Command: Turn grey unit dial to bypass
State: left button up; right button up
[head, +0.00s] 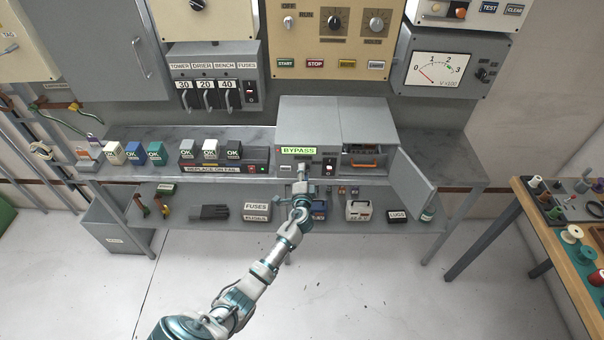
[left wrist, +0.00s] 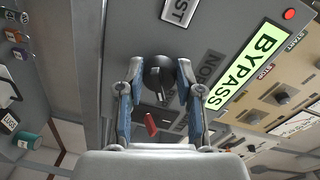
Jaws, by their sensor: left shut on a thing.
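The grey unit (head: 306,116) stands on the shelf, with a lit green BYPASS label (head: 299,150) on its front. In the left wrist view the BYPASS label (left wrist: 243,66) is lit too, beside a small red light (left wrist: 289,14). The black dial (left wrist: 158,76) sits between the two fingers of my left gripper (left wrist: 160,85), which is shut on it. Partly hidden labels, one ending in ST, lie around the dial; its exact pointing is unclear. In the head view my left gripper (head: 302,172) covers the dial. My right gripper is not in view.
A cabinet door (head: 412,184) hangs open just right of the unit. Several OK-marked blocks (head: 210,149) stand to the left. A side table (head: 560,228) is at the right; the floor in front is clear.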

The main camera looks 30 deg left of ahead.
pick_arm(q)
jog(key=shift+w+d+f, duration=0.1)
jog(key=shift+d, duration=0.35)
jog(key=o, duration=1.2)
jog(key=shift+c, duration=0.2)
jog(key=shift+d, duration=0.15)
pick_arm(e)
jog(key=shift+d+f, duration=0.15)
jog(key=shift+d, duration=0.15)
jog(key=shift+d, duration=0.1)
pick_arm(q)
jog(key=v, duration=1.2)
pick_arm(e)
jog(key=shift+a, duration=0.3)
